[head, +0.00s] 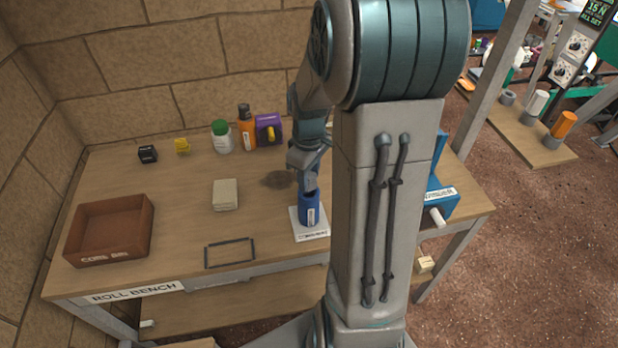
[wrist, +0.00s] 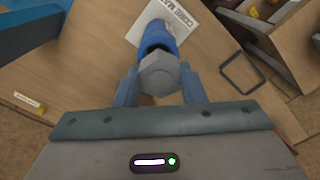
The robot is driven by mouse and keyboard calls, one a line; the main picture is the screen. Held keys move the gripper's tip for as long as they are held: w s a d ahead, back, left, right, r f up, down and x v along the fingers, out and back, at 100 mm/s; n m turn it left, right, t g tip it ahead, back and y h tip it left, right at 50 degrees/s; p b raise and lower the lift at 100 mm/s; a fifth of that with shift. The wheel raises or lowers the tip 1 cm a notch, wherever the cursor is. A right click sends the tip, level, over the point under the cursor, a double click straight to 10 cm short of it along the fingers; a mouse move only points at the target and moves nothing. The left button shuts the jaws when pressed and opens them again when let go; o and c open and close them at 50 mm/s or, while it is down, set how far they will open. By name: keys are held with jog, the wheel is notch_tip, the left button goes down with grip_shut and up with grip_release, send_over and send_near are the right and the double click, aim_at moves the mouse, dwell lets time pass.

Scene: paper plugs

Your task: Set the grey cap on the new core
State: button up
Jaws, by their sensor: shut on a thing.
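The grey cap (wrist: 159,72) is a hexagonal piece between the fingers of my gripper (wrist: 159,90) in the wrist view. My gripper is shut on it. A blue core (head: 309,211) with a white label stands upright on the white core mat (head: 312,236). In the head view my gripper (head: 307,183) is right over the core's top, and the cap there is hidden. In the wrist view the cap overlaps the end of the blue core (wrist: 154,36). I cannot tell whether cap and core touch.
A brown core bin (head: 110,232) stands at the bench's left. A thin dark frame (head: 230,252) and a beige stack (head: 225,195) lie left of the mat. Bottles, including a green-capped one (head: 222,137), stand along the back. A blue unit (head: 440,200) is at the right.

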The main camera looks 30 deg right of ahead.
jog(key=shift+f, duration=1)
jog(key=shift+f+b, duration=0.3)
jog(key=shift+f, duration=0.15)
jog(key=o, duration=0.9)
